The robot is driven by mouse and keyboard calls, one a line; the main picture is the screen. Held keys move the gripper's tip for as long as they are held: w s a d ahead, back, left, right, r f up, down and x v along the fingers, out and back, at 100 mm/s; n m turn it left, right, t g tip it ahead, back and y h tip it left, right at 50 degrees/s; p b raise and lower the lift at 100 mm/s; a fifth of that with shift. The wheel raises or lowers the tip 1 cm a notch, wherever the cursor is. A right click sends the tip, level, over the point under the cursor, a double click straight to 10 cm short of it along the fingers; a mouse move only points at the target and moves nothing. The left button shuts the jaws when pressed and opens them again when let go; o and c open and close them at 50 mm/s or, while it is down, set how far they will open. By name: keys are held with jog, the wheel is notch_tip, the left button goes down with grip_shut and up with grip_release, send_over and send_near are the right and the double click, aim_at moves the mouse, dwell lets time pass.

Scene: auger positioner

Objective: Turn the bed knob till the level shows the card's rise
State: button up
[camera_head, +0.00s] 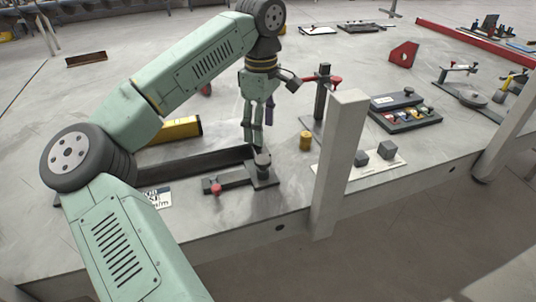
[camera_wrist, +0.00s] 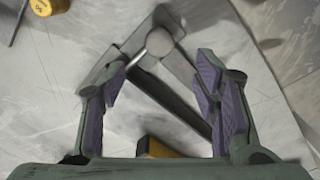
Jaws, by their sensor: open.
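My gripper (camera_head: 252,140) points down just above and behind a grey round-topped knob (camera_head: 263,160) at the right end of a dark bar. In the wrist view the knob (camera_wrist: 160,42) lies beyond the open, purple-padded fingers (camera_wrist: 160,82), near the middle and apart from both. The long dark bed (camera_head: 196,164) runs left from the knob and shows between the fingers in the wrist view (camera_wrist: 172,95). A yellow level (camera_head: 176,130) lies behind the bed; its reading is not legible. A white card (camera_head: 160,197) with black print is partly hidden by my arm.
A red knob (camera_head: 215,188) sits on a short bar in front of the bed. A yellow cylinder (camera_head: 306,141) and a dark stand with a red arm (camera_head: 322,95) are to the right. A pale upright post (camera_head: 342,150) rises at the table's front edge.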

aim_at(263, 159)
notch_tip(263, 159, down, 9)
jog(key=shift+f+p, duration=0.1)
jog(key=shift+p, duration=0.85)
jog(key=shift+c, duration=0.2)
jog(key=c, duration=1.1)
